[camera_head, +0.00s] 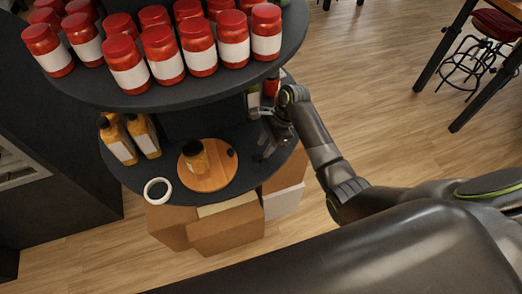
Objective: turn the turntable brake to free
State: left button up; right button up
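The turntable (205,182) is a round wooden disc on the dark lower shelf. A squat amber jar with a dark lid (196,158) stands on it. A small dark knob (231,153) shows at the disc's right edge; I cannot tell whether it is the brake or how it is set. My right gripper (262,133) is over the right part of the lower shelf, to the right of the disc and apart from it. Its fingers look spread, with nothing seen between them. My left gripper is out of view.
The upper shelf (190,92) holds several red-lidded jars (163,55) and overhangs the lower one. Orange bottles (143,135) stand at the lower shelf's left, and a white ring (157,190) lies at its front edge. Cardboard boxes (228,232) sit below.

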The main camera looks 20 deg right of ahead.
aim_at(261, 154)
jog(key=shift+x, duration=2)
grip_shut()
